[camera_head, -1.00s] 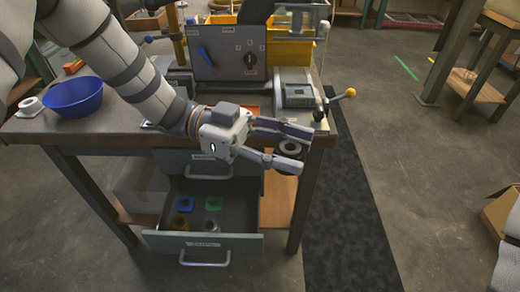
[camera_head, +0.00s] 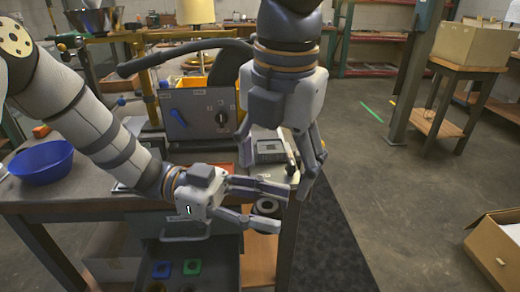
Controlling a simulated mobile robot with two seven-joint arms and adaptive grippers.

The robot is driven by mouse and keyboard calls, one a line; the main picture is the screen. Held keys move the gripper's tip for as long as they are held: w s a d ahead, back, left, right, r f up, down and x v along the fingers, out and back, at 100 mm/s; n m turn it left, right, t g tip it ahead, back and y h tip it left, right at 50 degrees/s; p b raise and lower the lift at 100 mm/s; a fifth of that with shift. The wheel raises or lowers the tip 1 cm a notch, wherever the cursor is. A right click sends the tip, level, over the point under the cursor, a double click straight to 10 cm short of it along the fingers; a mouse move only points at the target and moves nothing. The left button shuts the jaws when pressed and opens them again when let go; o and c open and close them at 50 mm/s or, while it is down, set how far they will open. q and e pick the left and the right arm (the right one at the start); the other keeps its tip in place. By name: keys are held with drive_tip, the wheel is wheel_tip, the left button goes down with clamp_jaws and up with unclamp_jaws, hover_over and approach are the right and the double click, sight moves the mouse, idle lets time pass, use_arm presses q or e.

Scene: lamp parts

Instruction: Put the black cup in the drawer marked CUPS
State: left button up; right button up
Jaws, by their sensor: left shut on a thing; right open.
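My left gripper (camera_head: 282,208) is shut on a small round dark thing with a pale centre, which looks like the black cup (camera_head: 266,209). It holds the cup beside the right front corner of the workbench. My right gripper (camera_head: 276,172) hangs from the top of the view, open and empty, just above the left gripper's fingers. Under the bench, an open lower drawer (camera_head: 214,266) holds a blue square piece (camera_head: 161,270), a green square piece (camera_head: 192,267) and small round pieces. Its front is out of view. The upper drawer (camera_head: 178,226) looks shut; its label is unreadable.
A blue bowl (camera_head: 41,164) sits on the bench's left side. A grey control panel (camera_head: 197,108) with a knob stands at the bench's back. A cardboard box (camera_head: 497,250) lies on the floor at right. The floor right of the bench is mostly clear.

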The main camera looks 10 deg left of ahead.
sight(262, 206)
use_arm(q)
drive_tip(key=shift+a+f, duration=0.1)
use_arm(e)
wheel_tip(262, 206, up, 3)
drive_tip(key=s+a+n, duration=0.2)
drive_tip(key=n, duration=0.1)
drive_tip(key=shift+t+h, duration=0.3)
drive_tip(key=f, duration=0.4)
drive_tip(key=w+f, duration=0.1)
drive_tip(key=f, duration=0.6)
drive_tip(key=shift+w+d+f, duration=0.2)
drive_tip(key=shift+f, duration=0.1)
drive_tip(key=c, duration=1.3)
use_arm(q)
drive_tip(key=o, duration=1.2)
drive_tip(key=shift+o, duration=0.2)
